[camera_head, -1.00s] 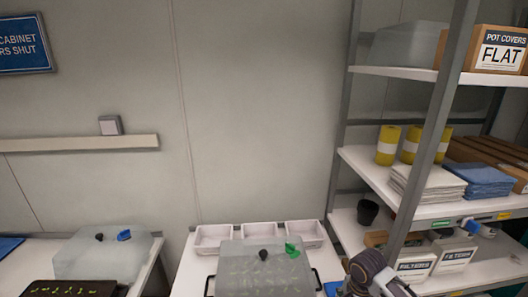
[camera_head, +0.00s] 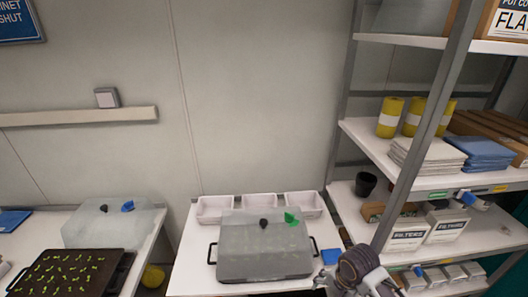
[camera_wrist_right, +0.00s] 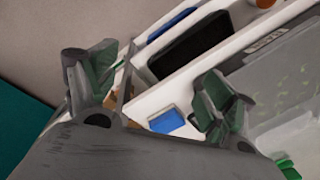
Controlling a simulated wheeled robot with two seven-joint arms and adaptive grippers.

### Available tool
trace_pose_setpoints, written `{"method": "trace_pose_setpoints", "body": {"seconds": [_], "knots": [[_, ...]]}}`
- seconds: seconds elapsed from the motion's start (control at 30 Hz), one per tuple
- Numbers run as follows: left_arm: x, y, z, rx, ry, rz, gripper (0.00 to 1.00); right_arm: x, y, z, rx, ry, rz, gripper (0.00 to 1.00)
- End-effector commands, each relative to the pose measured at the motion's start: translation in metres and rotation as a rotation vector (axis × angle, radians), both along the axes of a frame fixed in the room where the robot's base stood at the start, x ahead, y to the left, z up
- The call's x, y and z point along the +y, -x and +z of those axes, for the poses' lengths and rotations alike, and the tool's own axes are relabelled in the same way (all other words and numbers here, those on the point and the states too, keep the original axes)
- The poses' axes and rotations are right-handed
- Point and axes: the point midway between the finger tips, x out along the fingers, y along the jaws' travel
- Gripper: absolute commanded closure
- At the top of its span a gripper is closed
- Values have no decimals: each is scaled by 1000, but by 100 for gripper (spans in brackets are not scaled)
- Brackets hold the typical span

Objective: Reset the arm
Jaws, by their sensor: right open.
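My right arm (camera_head: 360,272) comes in at the lower right of the head view, beside the work table. My right gripper (camera_wrist_right: 160,75) shows in the right wrist view with its two fingers spread apart and nothing between them. A blue block (camera_wrist_right: 167,121) lies on the white table beyond the fingers; it also shows in the head view (camera_head: 330,256). A covered tray (camera_head: 262,250) with a cloudy lid, a black knob and a green knob stands left of the arm. My left gripper is not in view.
Three white bins (camera_head: 258,207) stand behind the covered tray. A shelf rack (camera_head: 430,182) with yellow rolls, folded cloths and filter boxes stands close on the right. On the left are a second cloudy cover (camera_head: 105,225) and a dark seedling tray (camera_head: 62,272).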

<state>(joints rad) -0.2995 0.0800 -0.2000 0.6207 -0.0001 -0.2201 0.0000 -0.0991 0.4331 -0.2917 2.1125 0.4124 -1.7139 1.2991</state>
Motion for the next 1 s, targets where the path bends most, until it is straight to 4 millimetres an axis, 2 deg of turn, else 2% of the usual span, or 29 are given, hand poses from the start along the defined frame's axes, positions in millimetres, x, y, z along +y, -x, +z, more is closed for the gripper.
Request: {"method": "trace_pose_setpoints", "body": {"seconds": [0.43, 1.0], "knots": [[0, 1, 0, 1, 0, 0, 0, 15, 35, 6, -113, 38, 381, 16], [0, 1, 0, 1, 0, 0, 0, 2, 75, 24, -211, 177, 788, 16]]}}
